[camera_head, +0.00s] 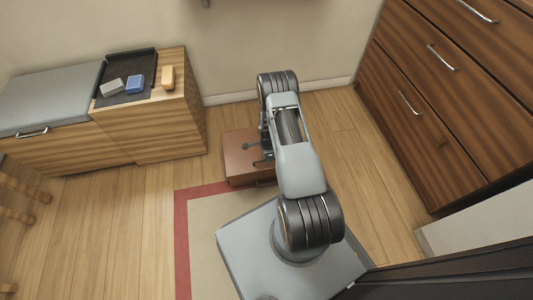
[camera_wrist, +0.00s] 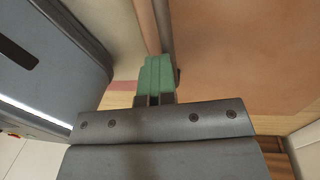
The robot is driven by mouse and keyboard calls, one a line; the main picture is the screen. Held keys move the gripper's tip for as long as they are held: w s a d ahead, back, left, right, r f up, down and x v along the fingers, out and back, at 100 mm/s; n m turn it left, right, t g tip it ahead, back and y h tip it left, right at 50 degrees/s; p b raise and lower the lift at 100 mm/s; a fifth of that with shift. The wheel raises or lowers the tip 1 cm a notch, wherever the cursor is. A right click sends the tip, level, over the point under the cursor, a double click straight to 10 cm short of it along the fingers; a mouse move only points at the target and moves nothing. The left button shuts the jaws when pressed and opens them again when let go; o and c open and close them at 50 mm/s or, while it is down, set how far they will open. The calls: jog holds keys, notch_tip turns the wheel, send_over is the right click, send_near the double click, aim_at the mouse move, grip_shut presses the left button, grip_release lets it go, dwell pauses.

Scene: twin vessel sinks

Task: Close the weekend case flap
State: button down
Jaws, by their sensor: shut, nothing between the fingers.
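The weekend case is a low reddish-brown box (camera_head: 238,160) on the floor in the head view, beyond my base and partly hidden behind my arm. In the wrist view a broad flat brown panel (camera_wrist: 240,55) of it fills the right side. A narrow brown edge runs up beside this panel. My gripper's green fingertips (camera_wrist: 157,75) are together, at the panel's left edge and the narrow edge. I cannot tell if they touch. How far the flap stands open is not clear, as my arm covers that side.
A drawer unit (camera_head: 440,90) stands at the right. A red-bordered rug (camera_head: 180,235) lies in front of the case. Floor left of the case is clear.

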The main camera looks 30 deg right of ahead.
jog(key=shift+s+a+f, duration=0.15)
jog(key=shift+s+f, duration=0.2)
jog(key=shift+f, duration=0.1)
notch_tip(320, 180, up, 15)
jog(key=s+p, duration=0.2)
jog(key=p, duration=0.5)
jog(key=shift+a+f, duration=0.2)
jog(key=shift+a, duration=0.05)
jog(key=a+r+n+t+p, duration=0.1)
jog(key=a+r+n+p, duration=0.3)
jog(key=r, duration=0.9)
jog(key=w+r+n+t+p, duration=0.1)
jog(key=r+n+p, duration=0.2)
jog(key=r+p, duration=0.75)
jog(key=a+r+n+t+p, duration=0.1)
jog(key=a+r+n+p, duration=0.15)
jog(key=r, duration=1.45)
jog(key=s+a+r+n+p, duration=0.2)
jog(key=s+r+n+p, duration=0.2)
jog(key=r, duration=0.5)
jog(key=s+a+r+n+t+p, duration=0.1)
jog(key=s+r+n+p, duration=0.3)
jog(key=r, duration=0.5)
jog(key=s+a+r+n+t+p, duration=0.1)
jog(key=s+r+n+p, duration=0.3)
jog(key=r, duration=0.5)
jog(key=shift+s+a+r, duration=0.3)
jog(key=shift+s+a, duration=0.05)
jog(key=shift+a, duration=0.55)
